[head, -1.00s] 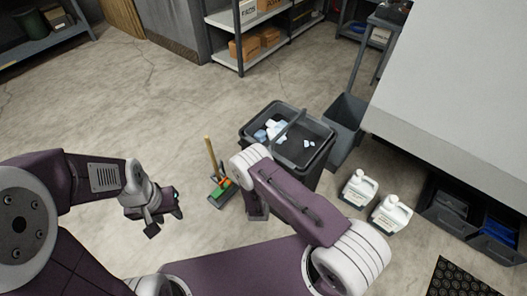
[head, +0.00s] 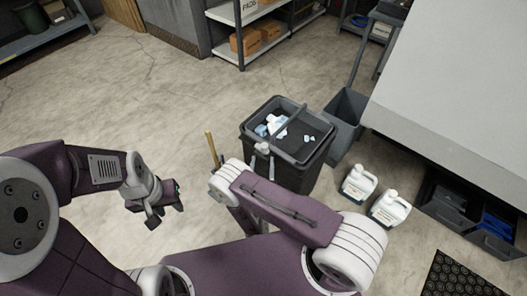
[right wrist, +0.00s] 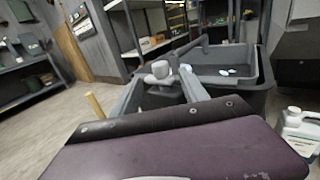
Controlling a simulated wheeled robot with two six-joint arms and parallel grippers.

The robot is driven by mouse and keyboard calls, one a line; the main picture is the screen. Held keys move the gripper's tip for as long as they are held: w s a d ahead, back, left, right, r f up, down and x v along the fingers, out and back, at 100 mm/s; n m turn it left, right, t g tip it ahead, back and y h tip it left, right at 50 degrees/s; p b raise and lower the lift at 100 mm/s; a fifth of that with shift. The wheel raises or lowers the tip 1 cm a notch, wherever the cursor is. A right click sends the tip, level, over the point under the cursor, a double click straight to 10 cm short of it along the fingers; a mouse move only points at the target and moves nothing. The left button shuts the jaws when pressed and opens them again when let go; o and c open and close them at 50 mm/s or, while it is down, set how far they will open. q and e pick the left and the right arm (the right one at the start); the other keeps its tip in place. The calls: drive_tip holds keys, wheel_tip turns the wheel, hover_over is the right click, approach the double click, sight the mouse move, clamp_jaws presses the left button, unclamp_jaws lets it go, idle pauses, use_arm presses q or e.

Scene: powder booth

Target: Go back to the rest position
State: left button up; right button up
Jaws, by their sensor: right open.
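My left gripper (head: 165,205) is at the left in the head view, above bare floor. Its fingers look apart, with nothing between them. My right gripper (head: 261,166) is in front of the grey bin (head: 318,165), partly hidden behind my right forearm. In the right wrist view its two grey fingers (right wrist: 160,95) point toward the bin and stand apart. A pale knob (right wrist: 160,74) shows between or just beyond them; I cannot tell what it belongs to. I see nothing held.
The bin holds pale blue and white scraps. A wooden handle (head: 211,148) stands left of it. Two white jugs (head: 358,186) (head: 389,208) stand to its right, near dark crates (head: 450,208). Shelving (head: 240,45) is at the back. The left floor is clear.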

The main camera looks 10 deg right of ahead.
drive_tip(key=shift+s+a, duration=0.15)
drive_tip(key=shift+s, duration=0.45)
